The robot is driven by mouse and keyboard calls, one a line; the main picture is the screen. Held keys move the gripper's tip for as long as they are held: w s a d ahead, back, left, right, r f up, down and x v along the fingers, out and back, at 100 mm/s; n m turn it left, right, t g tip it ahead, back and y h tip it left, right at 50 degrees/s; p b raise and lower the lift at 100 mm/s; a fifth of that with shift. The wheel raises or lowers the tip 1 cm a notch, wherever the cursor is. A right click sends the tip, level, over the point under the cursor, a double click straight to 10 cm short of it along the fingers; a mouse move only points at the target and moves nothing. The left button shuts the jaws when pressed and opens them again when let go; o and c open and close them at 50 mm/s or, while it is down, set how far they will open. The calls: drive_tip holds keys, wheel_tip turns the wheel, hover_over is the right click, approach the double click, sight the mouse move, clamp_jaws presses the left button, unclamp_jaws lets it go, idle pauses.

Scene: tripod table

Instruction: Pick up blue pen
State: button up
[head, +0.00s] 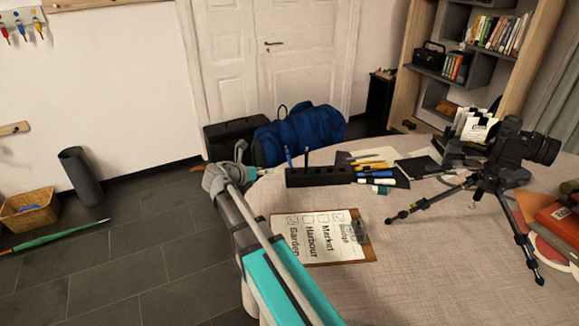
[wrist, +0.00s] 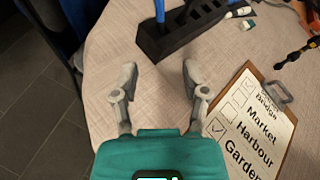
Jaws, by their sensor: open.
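A blue pen (head: 288,156) stands upright in the left end of a black slotted holder (head: 320,177) at the far edge of the table. The pen also shows in the wrist view (wrist: 160,11), where its top is cut off by the frame.
A clipboard (head: 369,246) with a checklist lies near my arm. Several pens and markers (head: 374,181) lie right of the holder. A camera on a tripod (head: 490,180) stands on the table's right side. A blue bag (head: 300,133) is behind the table.

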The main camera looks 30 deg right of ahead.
drive_tip(key=shift+d, duration=0.1)
drive_tip(key=b, duration=0.3)
approach(291, 168)
drive_tip(key=x, duration=0.4)
drive_tip(key=shift+w+d+r, duration=0.1)
drive_tip(key=shift+w, duration=0.25)
drive_tip(key=shift+w+d, duration=0.1)
drive_tip(key=shift+d, duration=0.25)
drive_tip(key=shift+d, duration=0.1)
drive_tip(key=shift+b+x, duration=0.65)
drive_tip(key=shift+x, duration=1.9)
drive_tip(key=shift+w+r, duration=0.2)
drive_tip(key=shift+r, duration=0.05)
clamp_jaws()
